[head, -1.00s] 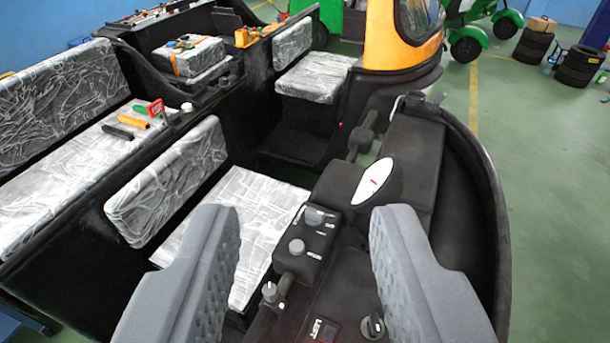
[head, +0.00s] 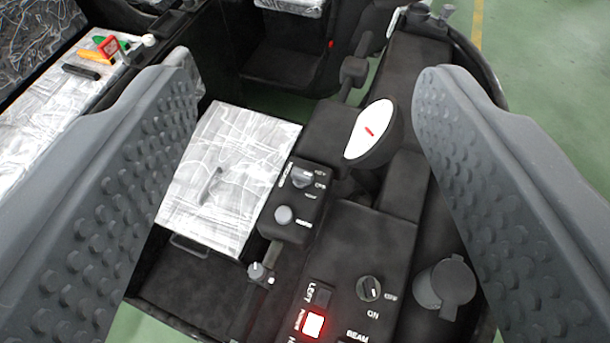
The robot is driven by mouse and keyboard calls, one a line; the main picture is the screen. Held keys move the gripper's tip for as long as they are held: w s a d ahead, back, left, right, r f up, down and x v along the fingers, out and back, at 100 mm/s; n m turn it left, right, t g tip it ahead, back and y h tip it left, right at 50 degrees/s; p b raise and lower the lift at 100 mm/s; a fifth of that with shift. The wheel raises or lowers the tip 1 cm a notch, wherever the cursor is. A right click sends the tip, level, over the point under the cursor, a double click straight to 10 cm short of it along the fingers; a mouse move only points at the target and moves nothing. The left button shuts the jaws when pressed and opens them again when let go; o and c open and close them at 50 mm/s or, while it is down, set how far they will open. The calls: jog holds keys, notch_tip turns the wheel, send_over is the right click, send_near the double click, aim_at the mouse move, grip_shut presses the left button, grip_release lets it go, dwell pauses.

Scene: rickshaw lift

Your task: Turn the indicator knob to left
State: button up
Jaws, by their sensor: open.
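My gripper (head: 308,70) is open, with its two ridged grey fingers wide apart at the left and right of the view and nothing between them. Below and between the fingers is the black dashboard with several knobs. A grey knob (head: 303,178) with small labels around it sits on a raised box, above a round grey knob (head: 283,214). A dark knob (head: 369,289) with a white mark sits lower right, with ON printed beside it. A small knob (head: 258,270) is at the lower left.
A lit red switch (head: 312,324) is near the word LEFT. A white oval gauge (head: 369,130) stands above the dash. A wrapped seat (head: 228,180) lies left of it. A grey capped cylinder (head: 445,285) is at the right. Green floor (head: 555,110) is clear beyond.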

jog(key=w+f+m+g+p, duration=0.1)
jog(key=w+f+g+p, duration=0.15)
jog(key=w, duration=0.45)
jog(key=m+g+p, duration=0.3)
jog(key=g+p, duration=0.9)
send_over(302, 173)
notch_tip(302, 173, down, 21)
jog(key=shift+f+p, duration=0.6)
jog(key=shift+f, duration=6.45)
